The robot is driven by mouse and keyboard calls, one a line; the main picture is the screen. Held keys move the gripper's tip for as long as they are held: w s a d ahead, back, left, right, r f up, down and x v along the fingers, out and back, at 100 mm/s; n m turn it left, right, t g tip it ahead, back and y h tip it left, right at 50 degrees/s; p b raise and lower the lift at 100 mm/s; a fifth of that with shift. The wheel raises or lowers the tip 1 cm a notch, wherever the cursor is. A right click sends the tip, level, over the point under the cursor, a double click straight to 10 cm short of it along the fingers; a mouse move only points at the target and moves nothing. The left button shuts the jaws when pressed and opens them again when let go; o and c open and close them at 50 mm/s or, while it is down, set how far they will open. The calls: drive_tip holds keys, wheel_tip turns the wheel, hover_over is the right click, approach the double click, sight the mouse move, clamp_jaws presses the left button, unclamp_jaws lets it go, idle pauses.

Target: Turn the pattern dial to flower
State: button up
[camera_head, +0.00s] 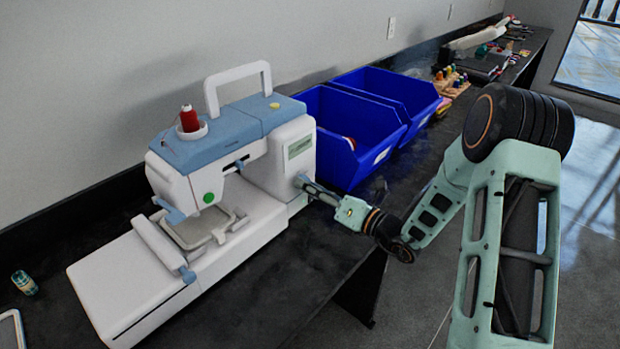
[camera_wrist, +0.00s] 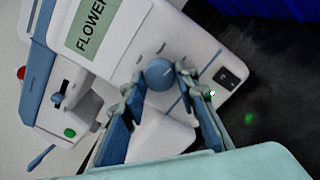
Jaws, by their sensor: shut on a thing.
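A white and blue sewing machine (camera_head: 250,160) stands on the dark table in the head view. Its pattern dial (camera_wrist: 159,73) is a round blue knob on the white side panel in the wrist view. My gripper (camera_wrist: 158,82) is shut on the dial, with a finger on either side of it. In the head view my gripper (camera_head: 306,183) reaches the right end of the machine, and the dial is mostly hidden there. The display (camera_wrist: 92,28) above the dial reads "FLOWER" in the wrist view. It also shows in the head view (camera_head: 299,147), too small to read.
Two blue bins (camera_head: 345,150) stand just behind and right of the machine. A red thread spool (camera_head: 189,119) sits on top of the machine. A small teal spool (camera_head: 24,283) lies at the left. A black switch (camera_wrist: 229,77) is close to the right finger.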

drive_tip(key=m+p, duration=0.3)
drive_tip(key=shift+m, duration=0.5)
drive_tip(key=o, duration=1.2)
drive_tip(key=shift+c, duration=0.2)
drive_tip(key=v, duration=1.2)
